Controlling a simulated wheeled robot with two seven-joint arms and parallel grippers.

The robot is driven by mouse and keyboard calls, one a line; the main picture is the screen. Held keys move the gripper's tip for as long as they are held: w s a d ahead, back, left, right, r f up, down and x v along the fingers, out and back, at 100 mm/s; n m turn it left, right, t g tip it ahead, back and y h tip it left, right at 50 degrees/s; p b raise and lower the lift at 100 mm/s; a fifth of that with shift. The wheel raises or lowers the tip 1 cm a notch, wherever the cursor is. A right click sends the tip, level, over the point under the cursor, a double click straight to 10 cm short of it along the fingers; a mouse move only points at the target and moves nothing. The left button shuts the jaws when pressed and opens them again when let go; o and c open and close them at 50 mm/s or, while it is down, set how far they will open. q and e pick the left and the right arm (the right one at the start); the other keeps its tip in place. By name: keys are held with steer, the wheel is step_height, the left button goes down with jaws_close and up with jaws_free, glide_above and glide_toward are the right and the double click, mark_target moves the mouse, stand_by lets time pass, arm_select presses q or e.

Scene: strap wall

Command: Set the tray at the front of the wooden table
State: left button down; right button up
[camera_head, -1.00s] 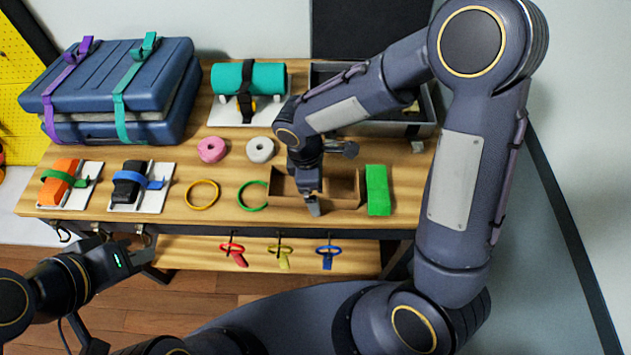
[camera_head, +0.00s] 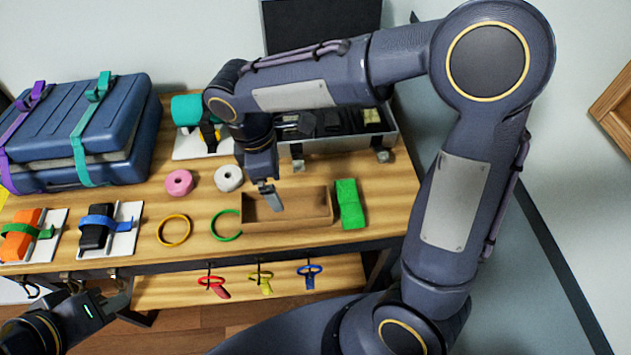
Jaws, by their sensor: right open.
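The tray (camera_head: 306,222) is a shallow brown open box at the front edge of the wooden table (camera_head: 205,247), right of the middle. It appears empty. My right gripper (camera_head: 271,197) points down over the left part of the tray. It is open with nothing between its fingers, and it hides part of the tray's back wall and inside. Whether it touches the tray is hard to tell. My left gripper (camera_head: 117,296) is low at the left, in front of the table and away from the tray. Its fingers are too small and dark to read.
A green block (camera_head: 349,204) stands close to the tray's right end. A green ring (camera_head: 226,225) lies at its left, with a yellow ring (camera_head: 174,231) further left. Pink (camera_head: 179,183) and white (camera_head: 229,178) rolls lie behind. A grey case (camera_head: 340,141) stands at the back.

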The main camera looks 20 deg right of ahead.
steer(key=s+d+r+m+t+y, duration=0.2)
steer(key=s+d+m+t, duration=0.1)
steer(key=s+d+m, duration=0.2)
steer(key=s+d+r+m+t+y, duration=0.1)
steer(key=s+d+m+t+y, duration=0.2)
steer(key=s+d+m, duration=0.3)
steer(key=s+m, duration=0.4)
steer(key=m, duration=0.1)
steer(key=shift+s+d+r+m+y, duration=0.15)
steer(key=shift+r+m+y, duration=0.15)
steer(key=shift+r, duration=0.05)
